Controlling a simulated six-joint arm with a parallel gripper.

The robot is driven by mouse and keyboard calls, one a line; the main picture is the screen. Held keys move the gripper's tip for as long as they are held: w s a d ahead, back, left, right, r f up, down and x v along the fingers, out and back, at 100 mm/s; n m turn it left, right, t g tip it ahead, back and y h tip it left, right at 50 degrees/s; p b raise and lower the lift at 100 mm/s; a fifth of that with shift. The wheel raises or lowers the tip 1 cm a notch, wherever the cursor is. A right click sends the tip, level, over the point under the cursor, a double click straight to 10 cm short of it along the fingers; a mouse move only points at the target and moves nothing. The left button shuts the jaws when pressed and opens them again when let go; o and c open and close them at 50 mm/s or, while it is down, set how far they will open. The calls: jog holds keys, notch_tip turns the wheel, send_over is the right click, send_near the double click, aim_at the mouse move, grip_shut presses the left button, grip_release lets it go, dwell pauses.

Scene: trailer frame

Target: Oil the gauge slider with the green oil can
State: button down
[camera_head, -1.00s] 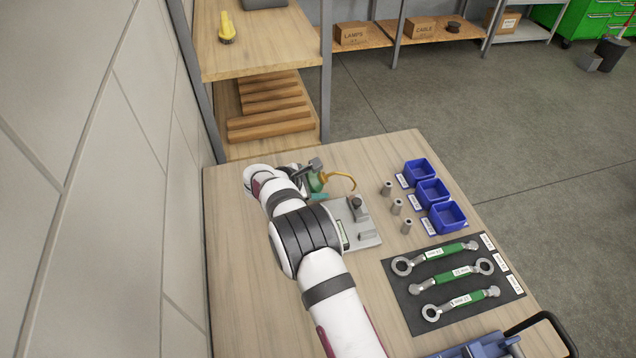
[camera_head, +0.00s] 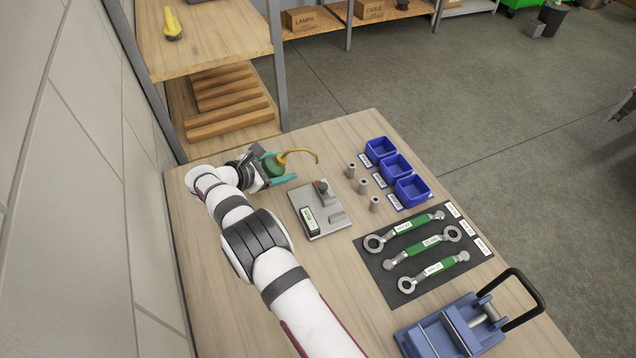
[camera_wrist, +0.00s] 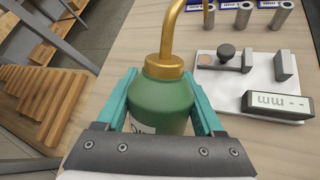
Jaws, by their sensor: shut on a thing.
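The green oil can (camera_head: 275,165), with a brass collar and a curved brass spout, is held by my gripper (camera_head: 277,168) at the left of the workbench. In the wrist view the can (camera_wrist: 163,100) sits between the two teal fingers (camera_wrist: 160,108), which are shut on it. Its base is hidden, so I cannot tell whether it touches the bench. The gauge (camera_head: 322,222) is a grey plate with a slider (camera_head: 322,187), a fixed block and a labelled display, right of the can. The slider with its dark knob also shows in the wrist view (camera_wrist: 228,58). The spout tip is apart from it.
Several metal bushings (camera_head: 362,186) and blue bins (camera_head: 396,167) stand right of the gauge. A dark mat (camera_head: 370,262) holds labelled wrenches. A blue vise (camera_head: 452,330) is at the front right. A wooden shelf (camera_head: 215,45) stands behind the bench, with a wall at left.

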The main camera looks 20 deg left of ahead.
jog(key=shift+r+n+t+h, duration=0.6)
jog(key=shift+r+t+h, duration=0.25)
jog(key=shift+r, duration=0.35)
jog(key=shift+r+n+t+h, duration=0.7)
jog(key=shift+r+t, duration=0.25)
jog(key=shift+r, duration=0.25)
